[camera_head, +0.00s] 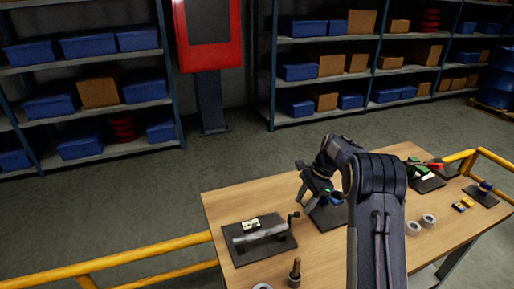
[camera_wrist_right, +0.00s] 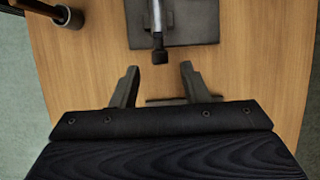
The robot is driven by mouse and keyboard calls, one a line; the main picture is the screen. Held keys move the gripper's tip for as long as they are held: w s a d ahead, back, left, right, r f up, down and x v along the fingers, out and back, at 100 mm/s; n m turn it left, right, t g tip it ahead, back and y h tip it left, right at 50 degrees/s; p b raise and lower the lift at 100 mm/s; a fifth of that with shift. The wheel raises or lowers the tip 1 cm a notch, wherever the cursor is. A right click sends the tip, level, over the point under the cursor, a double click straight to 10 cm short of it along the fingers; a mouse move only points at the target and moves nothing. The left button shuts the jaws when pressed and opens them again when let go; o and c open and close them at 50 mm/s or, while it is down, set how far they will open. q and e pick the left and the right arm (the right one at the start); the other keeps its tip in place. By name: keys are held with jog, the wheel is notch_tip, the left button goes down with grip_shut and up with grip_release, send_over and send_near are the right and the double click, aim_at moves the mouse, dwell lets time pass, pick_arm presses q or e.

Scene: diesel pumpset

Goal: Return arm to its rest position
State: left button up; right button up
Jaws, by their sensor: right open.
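My right arm reaches forward over the wooden table (camera_head: 335,262) in the head view. My right gripper (camera_head: 312,200) is at the end of it, above the middle of the table, pointing down. In the right wrist view the gripper (camera_wrist_right: 158,90) has its two fingers apart with nothing between them. A dark plate (camera_wrist_right: 195,28) with a crank-like handle (camera_wrist_right: 160,52) lies beyond the fingertips. My left gripper is not in view.
A dark mat (camera_head: 245,252) with metal parts lies at the table's left. Tape rings (camera_head: 428,220), a green part (camera_head: 420,170) and small yellow parts (camera_head: 463,204) lie at the right. Yellow rails (camera_head: 150,262) flank the table. Shelves (camera_head: 90,70) and a red panel (camera_head: 208,45) stand behind.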

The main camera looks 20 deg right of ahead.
jog(key=s+a+r+n+t+b, duration=0.1)
jog(key=s+a+r+n+t, duration=0.15)
jog(key=s+r, duration=0.5)
jog(key=s+a+r+n+t, duration=0.1)
jog(key=s+a+r+n, duration=0.1)
jog(key=s+r+n, duration=0.35)
jog(key=s+a+f+n+t, duration=0.1)
jog(key=s+a+n, duration=0.2)
jog(key=s, duration=0.7)
jog(key=s+a+f+n+t, duration=0.1)
jog(key=s+a+n, duration=0.3)
jog(key=s, duration=0.6)
jog(key=shift+s+a+f+h+b, duration=0.4)
jog(key=shift+a+f+b, duration=0.05)
jog(key=shift+a+f, duration=0.2)
jog(key=shift+t, duration=0.25)
